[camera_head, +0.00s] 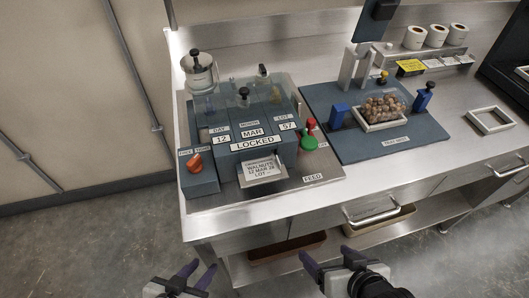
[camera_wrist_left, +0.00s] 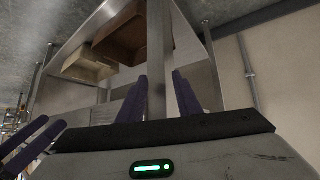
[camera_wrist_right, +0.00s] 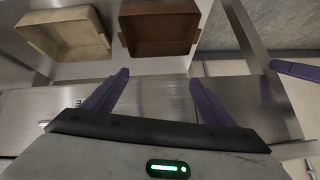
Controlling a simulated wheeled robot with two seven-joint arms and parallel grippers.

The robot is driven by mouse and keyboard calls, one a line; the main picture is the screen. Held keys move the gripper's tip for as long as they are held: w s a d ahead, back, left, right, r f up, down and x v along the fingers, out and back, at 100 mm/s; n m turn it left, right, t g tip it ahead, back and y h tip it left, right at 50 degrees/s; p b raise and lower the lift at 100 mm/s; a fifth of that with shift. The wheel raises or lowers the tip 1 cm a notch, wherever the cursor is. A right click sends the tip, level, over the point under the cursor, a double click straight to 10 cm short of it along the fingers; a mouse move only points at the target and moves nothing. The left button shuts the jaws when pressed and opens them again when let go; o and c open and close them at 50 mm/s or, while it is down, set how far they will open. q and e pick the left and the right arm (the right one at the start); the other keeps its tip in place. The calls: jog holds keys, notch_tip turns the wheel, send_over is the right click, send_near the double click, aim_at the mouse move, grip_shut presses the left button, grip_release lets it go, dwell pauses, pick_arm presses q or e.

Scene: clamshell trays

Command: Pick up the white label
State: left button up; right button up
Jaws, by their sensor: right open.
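The white label (camera_head: 262,169) carries black print reading walnuts, 12 MAR 28 and a lot line. It lies on a small metal plate at the front of the blue-grey label machine (camera_head: 200,180). My left gripper (camera_head: 203,266) is open and empty, low in front of the bench and left of the label. In the left wrist view its fingers (camera_wrist_left: 160,78) stand apart with nothing between them. My right gripper (camera_head: 324,252) is open and empty, in front of the bench and right of the label. Its fingers (camera_wrist_right: 159,78) are apart in the right wrist view.
A green knob (camera_head: 309,143) and a red one stand right of the machine; an orange knob (camera_head: 193,162) is at its left. A tray of walnuts (camera_head: 366,126) sits on a blue mat (camera_head: 346,153). The steel bench's front edge lies between both grippers and the label.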

jog(key=w+a+r+g+y, duration=0.1)
jog(key=a+r, duration=0.2)
jog(key=r, duration=0.4)
jog(key=a+r, duration=0.2)
jog(key=r, duration=0.6)
jog(key=n+t+h, duration=0.1)
jog(key=n+t, duration=0.1)
send_near(261, 164)
notch_tip(261, 164, up, 3)
jog(key=s, duration=0.3)
jog(key=shift+d+x, duration=0.2)
jog(key=shift+x, duration=2.3)
jog(key=shift+d+x, duration=0.2)
jog(key=shift+x, duration=2.25)
pick_arm(q)
jog(key=s, duration=0.1)
jog(key=s+f, duration=0.1)
jog(key=shift+s+f, duration=0.15)
jog(key=shift+s, duration=0.2)
pick_arm(e)
jog(key=shift+w, duration=0.15)
jog(key=shift+c, duration=0.3)
